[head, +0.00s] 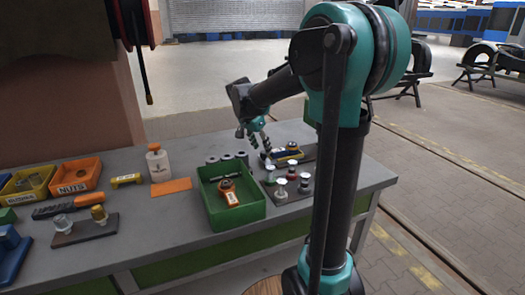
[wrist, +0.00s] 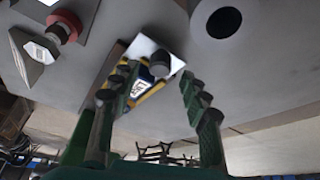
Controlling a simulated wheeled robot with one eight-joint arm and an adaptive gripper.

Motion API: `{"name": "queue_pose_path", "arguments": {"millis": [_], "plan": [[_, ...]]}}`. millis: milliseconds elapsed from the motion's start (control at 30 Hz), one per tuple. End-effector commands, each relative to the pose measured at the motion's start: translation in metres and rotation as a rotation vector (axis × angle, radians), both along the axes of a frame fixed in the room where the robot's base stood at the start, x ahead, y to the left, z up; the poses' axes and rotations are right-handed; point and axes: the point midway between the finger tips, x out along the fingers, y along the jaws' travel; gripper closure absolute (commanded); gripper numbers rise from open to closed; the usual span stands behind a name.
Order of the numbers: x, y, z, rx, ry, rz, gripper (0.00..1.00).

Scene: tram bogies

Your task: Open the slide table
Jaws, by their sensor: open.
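The likely slide table (head: 289,154) is a small blue and yellow unit on a dark base at the right part of the workbench. In the wrist view its blue and yellow body (wrist: 146,86) shows with a pale plate and a dark round knob (wrist: 160,63). My gripper (head: 266,148) is low beside the unit in the head view. In the wrist view my gripper (wrist: 158,76) is open, with the knob seen between its fingertips. Nothing is held. I cannot tell whether a finger touches the unit; the left finger covers part of it.
Several metal pieces with pale tops (head: 292,172) stand in front of the unit. A green bin (head: 245,213) with an orange-tagged part stands left of them. Grey cylinders (head: 228,158) stand behind it. An orange NUTS bin (head: 75,176) and a white bottle (head: 158,165) are farther left.

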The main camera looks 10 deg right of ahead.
Motion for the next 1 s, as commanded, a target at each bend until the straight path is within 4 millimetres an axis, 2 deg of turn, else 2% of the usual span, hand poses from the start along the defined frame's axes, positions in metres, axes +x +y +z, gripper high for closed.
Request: {"name": "queue_pose_path", "arguments": {"millis": [300,500,1000], "plan": [[-0.016,0.020,0.060,-0.001,0.001,0.003,0.54],[-0.021,0.028,0.082,0.000,0.000,0.001,0.54],[-0.022,0.029,0.088,0.000,0.000,0.001,0.54]]}}
